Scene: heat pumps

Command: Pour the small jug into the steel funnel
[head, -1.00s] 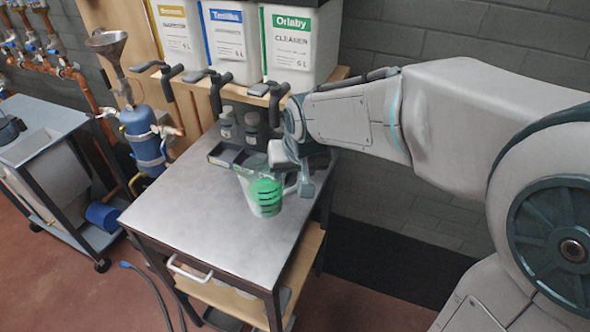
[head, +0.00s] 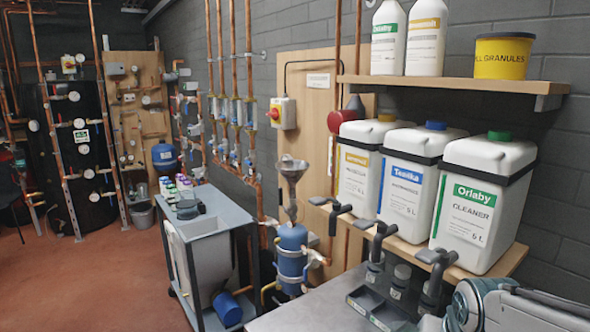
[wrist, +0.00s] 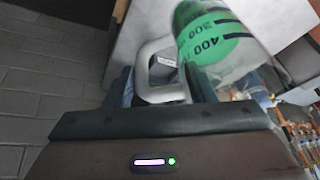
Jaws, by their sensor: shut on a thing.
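The small jug (wrist: 212,32) is clear with green liquid and dark measuring marks, seen at the top of the wrist view. My gripper (wrist: 162,88) is shut on its pale looped handle. The jug is cut off by the wrist picture's top edge and is outside the head view. The steel funnel (head: 291,168) stands upright on top of the blue vessel (head: 292,250), left of the table in the head view. The funnel is not recognisable in the wrist view. My arm shows only at the bottom right of the head view.
The steel table (head: 310,312) carries a dark tray with bottles (head: 385,300). Dispenser taps (head: 437,258) jut out below white canisters (head: 470,195) on a wooden shelf. A grey trolley (head: 205,230) stands left of the blue vessel.

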